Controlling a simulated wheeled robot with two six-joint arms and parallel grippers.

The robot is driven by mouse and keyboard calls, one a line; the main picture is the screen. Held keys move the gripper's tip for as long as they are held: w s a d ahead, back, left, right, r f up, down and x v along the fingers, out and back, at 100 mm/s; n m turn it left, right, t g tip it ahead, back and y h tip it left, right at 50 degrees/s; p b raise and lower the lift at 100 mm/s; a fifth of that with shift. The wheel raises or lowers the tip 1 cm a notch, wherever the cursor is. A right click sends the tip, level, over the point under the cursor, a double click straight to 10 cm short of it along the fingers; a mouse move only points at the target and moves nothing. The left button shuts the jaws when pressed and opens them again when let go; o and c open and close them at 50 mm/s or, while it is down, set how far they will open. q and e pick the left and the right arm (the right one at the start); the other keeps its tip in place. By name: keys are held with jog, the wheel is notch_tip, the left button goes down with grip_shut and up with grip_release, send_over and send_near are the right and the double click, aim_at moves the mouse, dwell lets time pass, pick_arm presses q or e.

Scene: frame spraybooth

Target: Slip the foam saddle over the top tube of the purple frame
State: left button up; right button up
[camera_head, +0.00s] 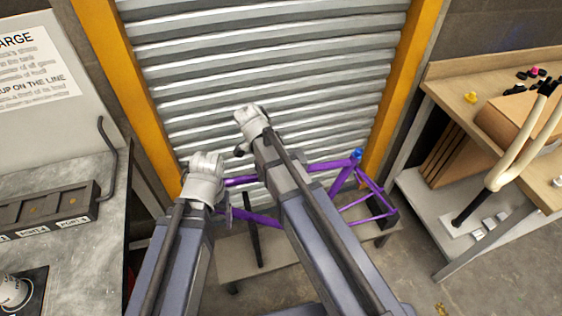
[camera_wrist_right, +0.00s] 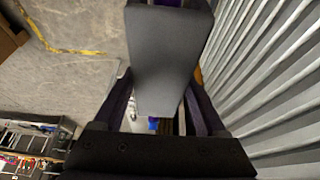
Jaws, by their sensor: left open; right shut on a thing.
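The purple frame (camera_head: 342,181) stands on a low grey bench in front of the shutter in the head view. My arms hide part of it. The foam saddle (camera_wrist_right: 168,58) is a long dark grey block in the right wrist view. My right gripper (camera_wrist_right: 157,88) is shut on it, with a finger on each side. A bit of purple shows past the far end of the foam; I cannot tell whether the foam touches the top tube. My left gripper (camera_head: 226,206) is open, close to the left end of the frame. The foam is hidden in the head view.
A ribbed metal shutter (camera_head: 270,65) with orange posts stands close behind the frame. The grey bench (camera_head: 290,247) is under it. A grey worktop (camera_head: 70,245) is at the left. A wooden workbench (camera_head: 450,100) with boxes is at the right. Floor is clear at the lower right.

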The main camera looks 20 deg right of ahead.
jog(key=shift+f+b, duration=1.3)
jog(key=shift+f, duration=0.3)
jog(key=o, duration=1.2)
jog(key=shift+o, duration=0.2)
jog(key=p+v, duration=0.6)
jog(key=v, duration=0.1)
jog(key=shift+d+r+p, duration=0.1)
jog(key=shift+p, duration=0.2)
jog(key=shift+a+r+p, duration=0.25)
jog(key=shift+r+p, duration=0.1)
jog(key=shift+f, duration=0.2)
